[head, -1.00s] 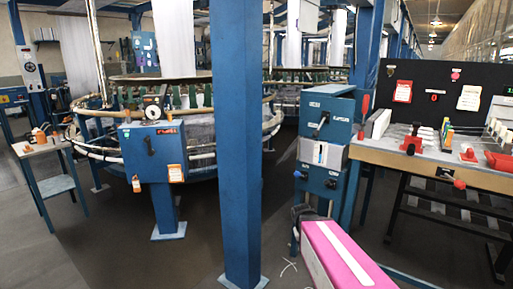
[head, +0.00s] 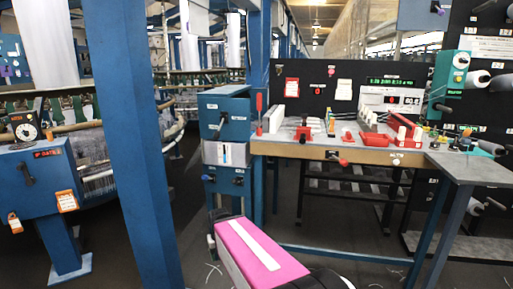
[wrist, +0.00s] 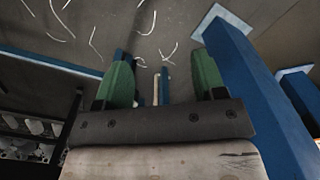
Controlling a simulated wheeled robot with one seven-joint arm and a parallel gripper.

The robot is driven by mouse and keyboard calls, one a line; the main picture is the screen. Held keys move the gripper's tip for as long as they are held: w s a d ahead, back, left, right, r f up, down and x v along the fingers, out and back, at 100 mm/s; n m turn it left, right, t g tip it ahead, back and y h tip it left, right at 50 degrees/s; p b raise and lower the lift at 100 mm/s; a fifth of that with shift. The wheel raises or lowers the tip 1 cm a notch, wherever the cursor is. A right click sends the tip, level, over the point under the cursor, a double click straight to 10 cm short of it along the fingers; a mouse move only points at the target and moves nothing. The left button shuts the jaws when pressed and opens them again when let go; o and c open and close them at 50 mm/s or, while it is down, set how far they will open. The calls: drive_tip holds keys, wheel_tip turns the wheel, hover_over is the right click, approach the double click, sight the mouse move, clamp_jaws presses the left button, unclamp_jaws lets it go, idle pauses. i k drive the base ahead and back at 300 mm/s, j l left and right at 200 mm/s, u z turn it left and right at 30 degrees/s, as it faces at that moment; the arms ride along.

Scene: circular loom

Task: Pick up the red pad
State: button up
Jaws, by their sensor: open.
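Several small red items lie on the wooden-edged workbench in the head view. A flat red piece (head: 374,140) looks most like the red pad, beside a smaller red piece (head: 348,138); at this size I cannot be sure which one it is. My gripper (wrist: 163,78) shows in the wrist view with its two green fingers wide apart.
The workbench (head: 285,149) stands in front of a black board (head: 314,105). A grey side table (head: 478,169) adjoins it at the right. A blue cabinet (head: 225,120) stands at its left end, and a blue post (head: 125,130) farther left. Loose white threads lie on the floor.

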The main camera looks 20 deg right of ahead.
sight(348, 139)
drive_tip(key=z, duration=1.65)
drive_tip(key=i+l+u, duration=0.1)
drive_tip(key=l+u, duration=0.2)
drive_tip(key=l, duration=0.35)
drive_tip(key=i+l+u, duration=0.1)
drive_tip(key=l+u, duration=0.15)
drive_tip(key=l, duration=0.4)
